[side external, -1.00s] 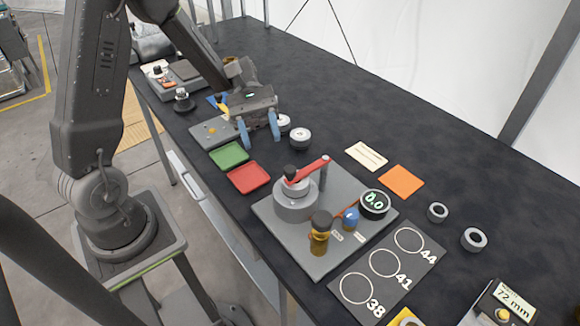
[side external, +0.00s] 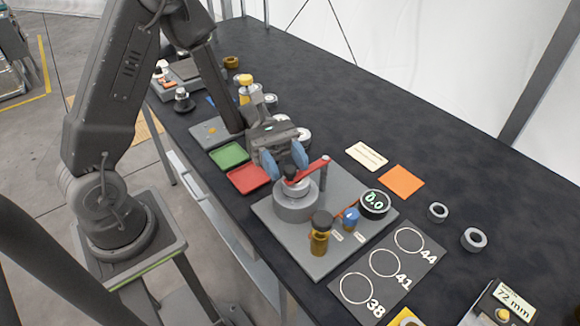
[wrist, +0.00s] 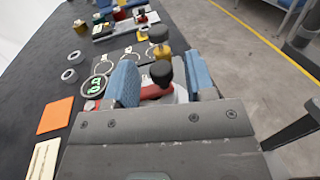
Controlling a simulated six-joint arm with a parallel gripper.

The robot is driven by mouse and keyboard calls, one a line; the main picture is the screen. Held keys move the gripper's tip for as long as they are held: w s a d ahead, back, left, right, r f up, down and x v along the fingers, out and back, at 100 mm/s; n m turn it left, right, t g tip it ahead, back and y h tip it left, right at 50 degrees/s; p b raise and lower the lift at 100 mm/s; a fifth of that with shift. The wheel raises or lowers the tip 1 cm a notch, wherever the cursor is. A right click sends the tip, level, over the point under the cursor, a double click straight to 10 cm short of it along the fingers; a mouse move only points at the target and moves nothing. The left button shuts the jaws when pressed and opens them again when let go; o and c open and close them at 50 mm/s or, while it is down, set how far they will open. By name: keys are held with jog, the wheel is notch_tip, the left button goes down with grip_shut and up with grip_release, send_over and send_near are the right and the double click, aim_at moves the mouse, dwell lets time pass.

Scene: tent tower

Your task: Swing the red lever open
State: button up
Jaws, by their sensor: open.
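The red lever (side external: 314,169) lies across the top of a grey round clamp (side external: 295,204) on a grey plate (side external: 333,176). Its far end is at a grey post (side external: 323,176), and a black knob stands at its near end. My gripper (side external: 285,163) is at the knob, with its blue fingers apart. In the wrist view, the black knob (wrist: 161,73) shows between the open fingers (wrist: 163,82), with part of the red lever (wrist: 152,91) beside it. I cannot tell whether a finger touches the knob.
On the plate, a brass cylinder with a black top (side external: 320,235), a blue knob (side external: 351,217) and a round display reading 0.0 (side external: 375,204) stand near the clamp. Red (side external: 248,179) and green (side external: 229,154) trays lie left. Free table lies beyond the orange square (side external: 401,181).

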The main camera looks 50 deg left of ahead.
jog(key=shift+x, duration=0.8)
jog(key=shift+c, duration=0.2)
grip_shut()
